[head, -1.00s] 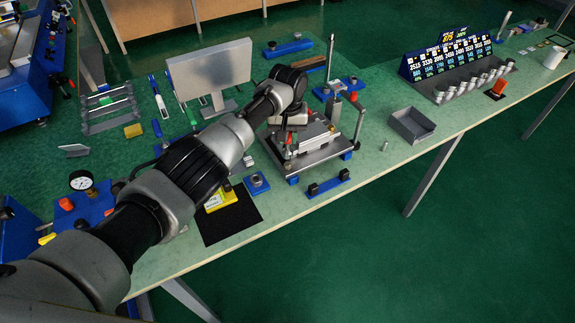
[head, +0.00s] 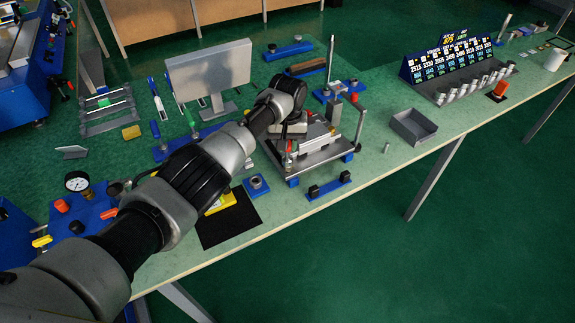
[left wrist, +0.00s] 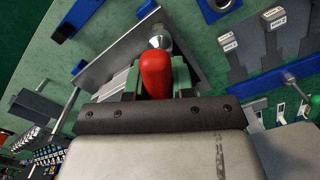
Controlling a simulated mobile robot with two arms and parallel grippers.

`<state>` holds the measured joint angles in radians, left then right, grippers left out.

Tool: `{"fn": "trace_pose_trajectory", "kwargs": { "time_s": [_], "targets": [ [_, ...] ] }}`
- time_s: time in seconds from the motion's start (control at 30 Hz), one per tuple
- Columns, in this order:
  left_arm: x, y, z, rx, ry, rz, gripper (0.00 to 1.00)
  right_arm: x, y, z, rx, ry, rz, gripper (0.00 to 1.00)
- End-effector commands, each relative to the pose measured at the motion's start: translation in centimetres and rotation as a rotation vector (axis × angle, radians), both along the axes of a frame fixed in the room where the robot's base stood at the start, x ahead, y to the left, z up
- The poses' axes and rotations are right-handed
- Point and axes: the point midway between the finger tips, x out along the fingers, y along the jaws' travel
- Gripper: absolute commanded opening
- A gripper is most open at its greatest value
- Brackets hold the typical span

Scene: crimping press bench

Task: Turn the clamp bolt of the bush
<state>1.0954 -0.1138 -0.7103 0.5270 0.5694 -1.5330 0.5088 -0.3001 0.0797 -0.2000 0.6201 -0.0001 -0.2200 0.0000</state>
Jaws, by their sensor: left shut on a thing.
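In the left wrist view a red handle (left wrist: 157,72) stands between the green-padded fingers of my left gripper (left wrist: 157,84), which is shut on it. A round, shiny metal end (left wrist: 160,41) lies just beyond the handle, beside a grey metal plate (left wrist: 112,62). My right gripper is not in view.
A grey screen (head: 208,68) stands behind my left arm. A vertical rod (head: 359,128) rises right of the fixture. A grey open tray (head: 413,126) and a number board (head: 447,59) are farther right. A blue holder (head: 329,186) lies near the front edge.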

Motion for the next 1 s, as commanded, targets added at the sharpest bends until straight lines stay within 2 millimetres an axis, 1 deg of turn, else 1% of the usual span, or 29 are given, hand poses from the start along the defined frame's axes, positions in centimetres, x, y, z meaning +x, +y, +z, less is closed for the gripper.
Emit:
{"fn": "trace_pose_trajectory", "kwargs": {
  "time_s": [0.77,0.9,1.0],
  "targets": [
    [0.0,0.0,-2.0,-0.001,0.0,0.0,0.0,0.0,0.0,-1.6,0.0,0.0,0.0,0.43],
    [0.0,0.0,-1.9,-0.001,0.0,0.01,0.0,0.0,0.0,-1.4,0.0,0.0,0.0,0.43],
    [0.0,-0.1,-1.8,-0.001,0.001,0.055,0.0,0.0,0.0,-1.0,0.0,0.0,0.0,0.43]
  ]
}}
